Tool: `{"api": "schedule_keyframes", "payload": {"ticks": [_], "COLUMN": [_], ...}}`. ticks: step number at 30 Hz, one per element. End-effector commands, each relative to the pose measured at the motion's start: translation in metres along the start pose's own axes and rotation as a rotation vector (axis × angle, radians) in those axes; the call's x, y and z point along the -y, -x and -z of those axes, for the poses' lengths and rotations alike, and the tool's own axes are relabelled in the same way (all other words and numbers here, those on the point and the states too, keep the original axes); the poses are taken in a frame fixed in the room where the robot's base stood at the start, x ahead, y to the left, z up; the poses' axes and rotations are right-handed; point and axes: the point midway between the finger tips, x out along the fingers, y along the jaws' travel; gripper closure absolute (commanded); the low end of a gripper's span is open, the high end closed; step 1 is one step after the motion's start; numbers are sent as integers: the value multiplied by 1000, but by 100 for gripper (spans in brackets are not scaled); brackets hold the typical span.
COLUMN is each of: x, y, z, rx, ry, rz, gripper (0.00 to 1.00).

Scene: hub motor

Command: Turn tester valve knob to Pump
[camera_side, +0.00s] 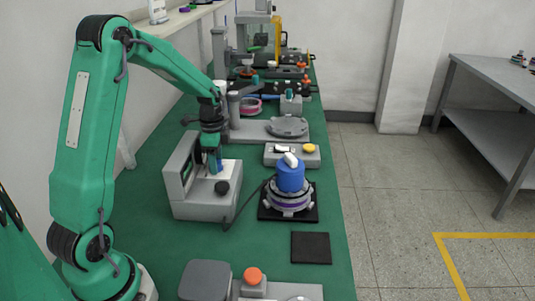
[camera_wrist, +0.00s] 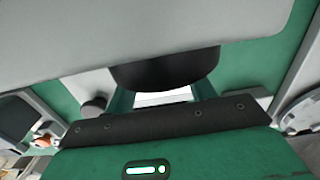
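The tester (camera_side: 205,203) is a light grey unit with an upright screen panel and a black knob (camera_side: 222,187) on its base. My gripper (camera_side: 212,165) points down at the tester, close to the screen panel and just above and left of this knob. A small blue part shows beside the fingers; I cannot tell what it belongs to. In the wrist view my gripper (camera_wrist: 163,97) has its green fingers apart, with a bright strip between them. A large dark round part (camera_wrist: 165,70) hides the fingertips. A smaller dark knob (camera_wrist: 95,107) sits to the left, outside the fingers. Knob labels are not readable.
A hub motor with a blue top (camera_side: 290,178) stands on a black pad right of the tester. A dark square pad (camera_side: 311,248) and an orange button (camera_side: 253,276) lie nearer. A small box with a yellow button (camera_side: 309,148) is behind the motor.

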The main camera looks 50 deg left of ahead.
Motion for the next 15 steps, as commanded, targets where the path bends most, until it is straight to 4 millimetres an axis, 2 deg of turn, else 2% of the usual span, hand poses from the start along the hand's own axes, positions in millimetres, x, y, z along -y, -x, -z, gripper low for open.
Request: {"api": "schedule_keyframes", "payload": {"ticks": [1, 6, 15], "x": [0, 0, 0], "y": [0, 0, 0], "z": [0, 0, 0], "rx": [0, 0, 0], "ry": [0, 0, -45], "rz": [0, 0, 0], "gripper": [55, 88, 89]}}
